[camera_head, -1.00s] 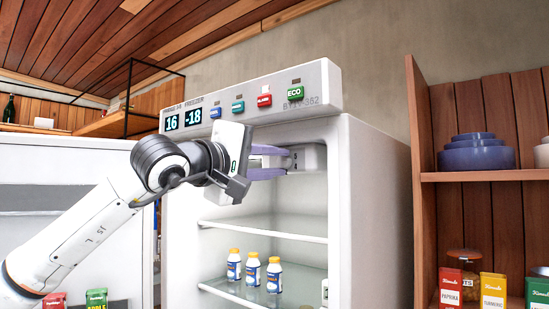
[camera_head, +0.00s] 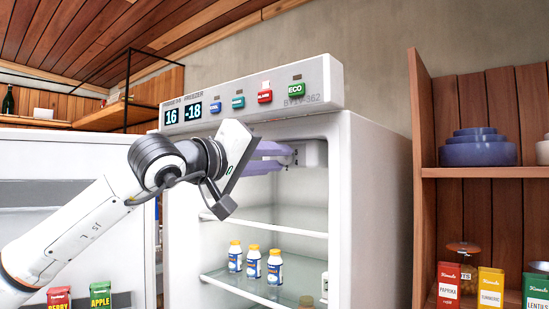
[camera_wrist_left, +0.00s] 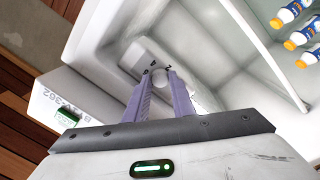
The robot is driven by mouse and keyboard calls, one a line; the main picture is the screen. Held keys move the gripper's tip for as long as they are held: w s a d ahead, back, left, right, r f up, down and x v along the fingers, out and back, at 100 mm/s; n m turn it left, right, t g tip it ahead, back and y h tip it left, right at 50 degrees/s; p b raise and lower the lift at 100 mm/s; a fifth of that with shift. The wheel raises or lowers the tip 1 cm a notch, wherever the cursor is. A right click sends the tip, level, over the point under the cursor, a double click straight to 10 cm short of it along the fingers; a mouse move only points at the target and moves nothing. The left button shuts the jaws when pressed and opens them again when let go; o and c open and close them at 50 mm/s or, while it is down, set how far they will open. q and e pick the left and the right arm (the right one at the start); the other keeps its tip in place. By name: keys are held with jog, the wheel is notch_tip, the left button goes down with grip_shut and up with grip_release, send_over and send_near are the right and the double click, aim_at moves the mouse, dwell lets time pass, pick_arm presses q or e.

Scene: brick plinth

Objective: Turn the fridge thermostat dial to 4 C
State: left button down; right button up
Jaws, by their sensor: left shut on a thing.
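The open fridge has a top panel (camera_head: 270,95) with two displays (camera_head: 183,114) reading 16 and -18. The thermostat dial (camera_wrist_left: 159,79) is a pale round knob on a white housing (camera_wrist_left: 149,55) inside the fridge, at the upper right wall. The housing also shows in the head view (camera_head: 313,153). My left gripper (camera_head: 290,156) reaches in from the left, its purple fingers shut on the dial. In the wrist view its fingertips (camera_wrist_left: 157,72) sit on either side of the dial. The dial's markings are hidden. My right gripper is not in view.
Several bottles with yellow caps (camera_head: 253,264) stand on a glass shelf below. The open fridge door (camera_head: 70,190) is at the left, with boxes in it. A wooden shelf unit (camera_head: 480,172) with blue bowls and spice boxes stands at the right.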

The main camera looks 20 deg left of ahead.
pick_arm(q)
jog(key=c, duration=1.5)
grip_release()
jog(key=shift+s+a+f, duration=0.1)
jog(key=shift+s+a, duration=0.05)
jog(key=shift+s, duration=0.2)
jog(key=b+v, duration=0.3)
jog(key=v, duration=0.6)
jog(key=shift+s, duration=0.3)
